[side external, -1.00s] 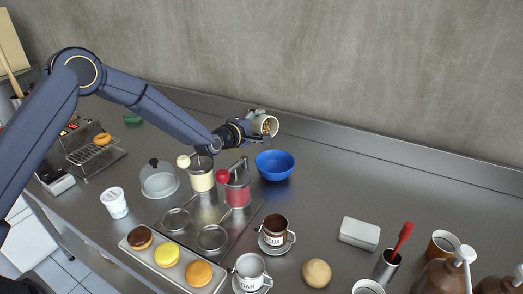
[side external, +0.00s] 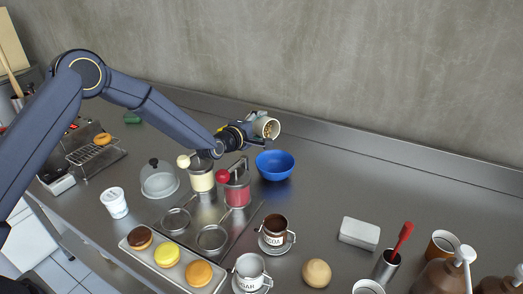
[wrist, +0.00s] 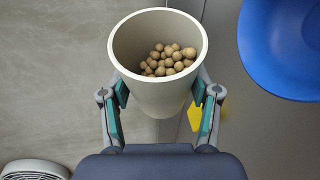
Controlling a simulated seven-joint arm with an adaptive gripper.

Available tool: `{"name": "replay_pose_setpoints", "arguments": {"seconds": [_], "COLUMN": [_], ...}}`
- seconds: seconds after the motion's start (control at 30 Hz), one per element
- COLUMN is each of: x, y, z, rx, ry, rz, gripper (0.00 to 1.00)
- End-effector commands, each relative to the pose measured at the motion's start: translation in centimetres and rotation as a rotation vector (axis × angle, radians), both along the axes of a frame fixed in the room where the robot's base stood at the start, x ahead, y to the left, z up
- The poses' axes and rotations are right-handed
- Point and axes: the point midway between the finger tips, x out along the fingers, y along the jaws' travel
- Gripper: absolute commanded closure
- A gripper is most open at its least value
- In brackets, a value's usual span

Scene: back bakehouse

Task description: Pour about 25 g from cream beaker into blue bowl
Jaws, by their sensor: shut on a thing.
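The cream beaker (side external: 266,127) is in my gripper (side external: 256,121), tilted with its mouth toward the right, just above and behind the blue bowl. In the wrist view the cream beaker (wrist: 157,92) holds several round tan pieces (wrist: 170,59) low inside, and my gripper (wrist: 159,100) is shut on it from both sides. The blue bowl (side external: 274,165) stands on the steel counter. Part of the blue bowl (wrist: 285,50) shows at the upper right of the wrist view. No pieces are seen falling, and the part of the bowl's inside that shows looks empty.
A tray of doughnuts (side external: 168,262), a cocoa cup (side external: 275,228) and a lidded box (side external: 359,233) are nearer the front. The counter (side external: 340,175) right of the bowl is clear.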

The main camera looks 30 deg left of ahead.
Motion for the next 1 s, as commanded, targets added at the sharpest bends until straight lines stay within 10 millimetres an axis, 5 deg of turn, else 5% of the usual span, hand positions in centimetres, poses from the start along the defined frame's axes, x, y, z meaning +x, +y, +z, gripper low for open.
{"name": "replay_pose_setpoints", "arguments": {"seconds": [1.0], "x": [-0.05], "y": [-0.12], "z": [1.04], "rx": [0.056], "ry": [-0.028], "rz": [0.000], "gripper": [0.80]}}
